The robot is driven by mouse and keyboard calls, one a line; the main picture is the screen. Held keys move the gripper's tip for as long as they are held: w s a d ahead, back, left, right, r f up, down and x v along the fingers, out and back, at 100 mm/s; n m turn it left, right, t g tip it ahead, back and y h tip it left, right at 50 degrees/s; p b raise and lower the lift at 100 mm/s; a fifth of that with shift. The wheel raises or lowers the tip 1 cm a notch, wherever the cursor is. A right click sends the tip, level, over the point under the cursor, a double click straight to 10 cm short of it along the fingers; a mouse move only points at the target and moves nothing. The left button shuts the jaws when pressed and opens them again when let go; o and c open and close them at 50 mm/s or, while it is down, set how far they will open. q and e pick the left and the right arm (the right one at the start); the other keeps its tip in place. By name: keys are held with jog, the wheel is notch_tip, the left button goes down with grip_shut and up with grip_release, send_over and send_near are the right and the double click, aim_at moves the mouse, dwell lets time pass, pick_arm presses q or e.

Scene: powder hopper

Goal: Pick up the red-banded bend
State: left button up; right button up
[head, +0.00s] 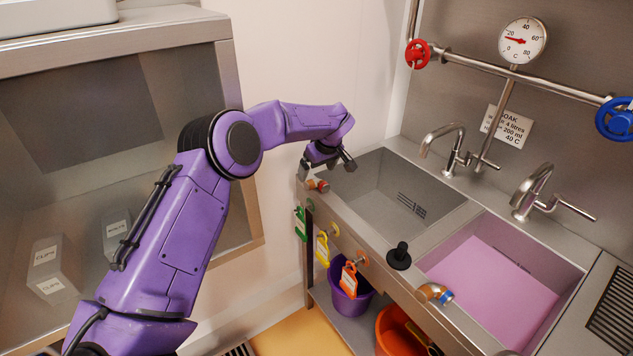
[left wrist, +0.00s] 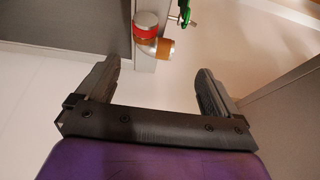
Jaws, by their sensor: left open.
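The red-banded bend (head: 318,185) sits on the left end of the steel sink's rim in the head view. In the left wrist view the bend (left wrist: 146,27) shows a silver end, a red band and an orange-brown part turned to the right. It lies beyond my fingertips, nearer the left finger. My left gripper (head: 326,165) is just above and beside the bend in the head view. In the left wrist view my left gripper (left wrist: 158,70) is open, with nothing between its fingers. My right gripper is in neither view.
A blue-banded bend (head: 436,293) and a black plunger-like piece (head: 399,256) stand on the sink's front rim. The left basin (head: 390,190) looks empty; the right holds pink liquid (head: 490,280). Coloured tags (head: 322,248) hang below the rim. A steel cabinet (head: 240,150) stands left.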

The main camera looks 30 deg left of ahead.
aim_at(316, 181)
pick_arm(q)
jog(key=f, duration=0.2)
jog(key=w+a+f+p, duration=0.1)
jog(key=w+f+p, duration=0.1)
jog(key=f, duration=0.1)
jog(key=shift+w+a+f, duration=0.15)
jog(key=shift+f, duration=0.15)
jog(key=shift+s+r, duration=0.1)
jog(key=shift+s, duration=0.15)
jog(key=shift+s+r, duration=0.1)
jog(key=c, duration=1.2)
jog(key=shift+c, duration=0.2)
